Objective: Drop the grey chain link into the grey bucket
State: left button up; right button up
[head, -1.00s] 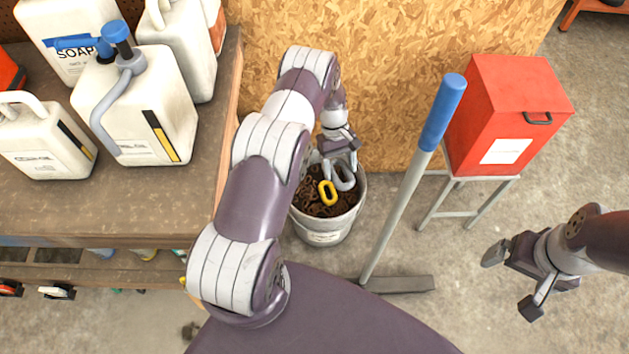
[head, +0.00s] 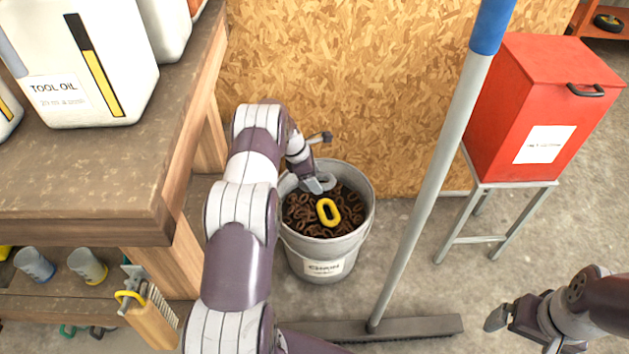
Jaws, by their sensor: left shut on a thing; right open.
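The grey bucket (head: 350,252), labelled "CHAIN", stands on the floor against the chipboard wall. My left gripper (head: 317,184) reaches in over the bucket's back-left part and is shut on the grey chain link (head: 326,179). The link is partly hidden by the jaw, and I cannot tell whether it touches the rusty links. My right gripper (head: 515,326) is open and empty at the bottom right, partly cut off by the frame.
A wooden bench (head: 90,190) with white jugs (head: 85,65) is at the left. A broom (head: 425,180) with a blue-topped handle stands just right of the bucket, its head on the floor in front. A red box (head: 535,110) on a metal stand is at the right.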

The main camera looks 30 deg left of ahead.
pick_arm(q)
notch_tip(320, 180, down, 5)
jog(key=b, duration=0.3)
jog(key=shift+r, duration=0.15)
jog(key=o, duration=1.2)
jog(key=shift+o, duration=0.2)
jog(key=shift+r, duration=0.1)
jog(key=p+v, duration=0.5)
jog(key=v, duration=0.7)
jog(key=shift+r, duration=0.25)
